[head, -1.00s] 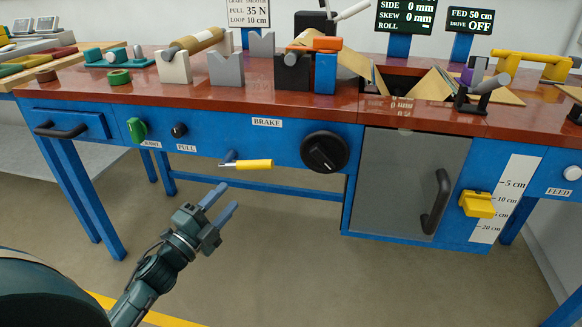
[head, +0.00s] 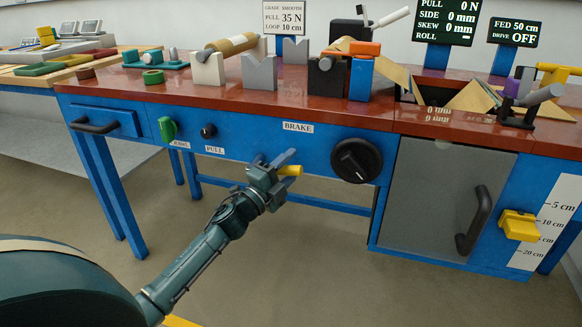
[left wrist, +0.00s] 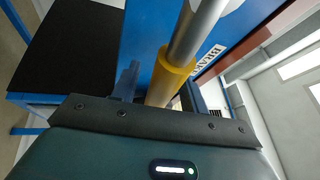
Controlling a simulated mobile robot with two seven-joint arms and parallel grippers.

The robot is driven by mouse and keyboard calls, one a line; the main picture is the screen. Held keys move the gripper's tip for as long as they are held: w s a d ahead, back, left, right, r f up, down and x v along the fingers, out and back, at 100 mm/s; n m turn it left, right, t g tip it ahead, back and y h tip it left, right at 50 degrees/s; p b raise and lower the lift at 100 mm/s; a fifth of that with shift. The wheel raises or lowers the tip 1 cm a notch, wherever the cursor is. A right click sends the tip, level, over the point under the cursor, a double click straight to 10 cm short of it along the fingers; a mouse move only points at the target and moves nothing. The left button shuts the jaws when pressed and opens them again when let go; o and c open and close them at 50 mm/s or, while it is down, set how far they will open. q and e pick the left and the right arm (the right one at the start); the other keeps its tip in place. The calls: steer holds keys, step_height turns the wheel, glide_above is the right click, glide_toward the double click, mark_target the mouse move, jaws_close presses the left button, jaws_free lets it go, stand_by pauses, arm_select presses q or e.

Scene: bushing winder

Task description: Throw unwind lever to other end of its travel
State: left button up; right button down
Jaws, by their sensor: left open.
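A lever with a yellow grip (head: 291,170) sticks out from the blue front of the bench, under the BRAKE label (head: 298,128). I take it for the unwind lever, though no label in view names it so. My left gripper (head: 280,174) is at this lever and hides most of it in the head view. In the left wrist view the yellow grip (left wrist: 170,78) and its silver shaft run between the two open fingers (left wrist: 158,88). I cannot tell whether a finger touches it. My right gripper is not in view.
A black round knob (head: 357,160) is right of the lever. A green knob (head: 168,129) and a small black knob (head: 208,131) are to its left. A grey door (head: 440,200) and a yellow block (head: 519,225) are farther right. The floor space below the lever is open.

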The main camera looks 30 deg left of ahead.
arm_select(q)
steer(key=shift+w+r, duration=0.1)
steer(key=shift+w, duration=0.2)
steer(key=shift+c, duration=0.3)
jaws_close()
